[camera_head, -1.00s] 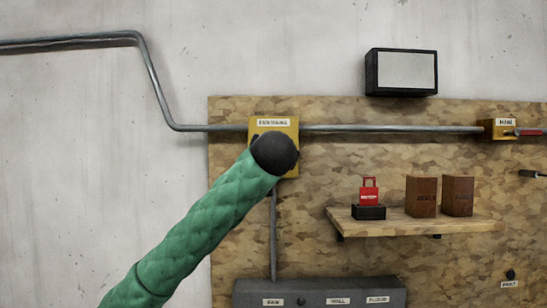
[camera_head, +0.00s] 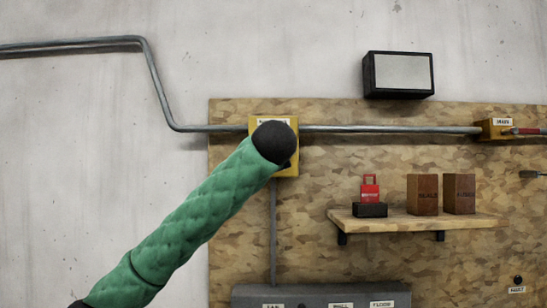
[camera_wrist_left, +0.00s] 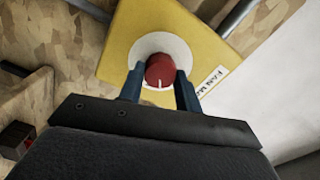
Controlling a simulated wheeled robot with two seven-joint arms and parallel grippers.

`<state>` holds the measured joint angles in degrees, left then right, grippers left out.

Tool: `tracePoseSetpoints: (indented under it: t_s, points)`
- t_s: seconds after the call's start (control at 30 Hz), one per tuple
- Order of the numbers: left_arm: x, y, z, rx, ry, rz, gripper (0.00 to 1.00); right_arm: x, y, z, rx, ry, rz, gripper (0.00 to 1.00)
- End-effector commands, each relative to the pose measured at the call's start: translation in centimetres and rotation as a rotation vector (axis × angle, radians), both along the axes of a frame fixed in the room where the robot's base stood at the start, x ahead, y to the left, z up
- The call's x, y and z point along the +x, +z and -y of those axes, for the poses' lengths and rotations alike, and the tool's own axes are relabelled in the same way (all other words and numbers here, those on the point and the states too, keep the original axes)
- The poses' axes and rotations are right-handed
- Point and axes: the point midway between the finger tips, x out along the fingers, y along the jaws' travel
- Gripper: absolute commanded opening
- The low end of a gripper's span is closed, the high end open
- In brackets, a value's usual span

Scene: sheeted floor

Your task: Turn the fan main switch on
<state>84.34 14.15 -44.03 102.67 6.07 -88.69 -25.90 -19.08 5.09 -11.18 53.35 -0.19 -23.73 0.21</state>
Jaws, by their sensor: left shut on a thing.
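The fan main switch is a yellow box (camera_head: 289,168) on the wooden board, largely covered by my left arm in the head view. In the left wrist view the yellow plate (camera_wrist_left: 125,45) carries a white disc, a red round knob (camera_wrist_left: 160,71) with a white line, and a label starting "FAN MA". My left gripper (camera_wrist_left: 160,84) has its two blue fingers on either side of the knob and is shut on it. In the head view the fingers are hidden behind the black wrist (camera_head: 274,142). My right gripper is not in view.
A metal conduit (camera_head: 390,129) runs from the yellow box to another yellow box (camera_head: 495,129) at the right. A shelf (camera_head: 400,219) holds a red padlock-like item (camera_head: 370,189) and two brown blocks. A grey labelled box (camera_head: 320,293) is below, a black-framed panel (camera_head: 399,74) above.

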Motion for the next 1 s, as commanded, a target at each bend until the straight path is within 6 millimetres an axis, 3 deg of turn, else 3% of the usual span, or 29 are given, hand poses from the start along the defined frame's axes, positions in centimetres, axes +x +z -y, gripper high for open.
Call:
tracePoseSetpoints:
  t_s: [0.2, 0.5, 1.0]
  points:
    - [0.0, -0.3, 0.0, 0.201, 0.0, 0.0, 0.11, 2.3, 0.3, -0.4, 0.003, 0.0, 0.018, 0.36]
    - [0.0, -0.3, 0.1, 0.423, 0.0, -0.001, 0.11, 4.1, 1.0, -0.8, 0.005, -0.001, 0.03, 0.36]
    - [0.0, -0.4, 0.2, 0.567, -0.003, -0.002, 0.11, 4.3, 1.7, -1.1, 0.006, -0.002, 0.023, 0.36]
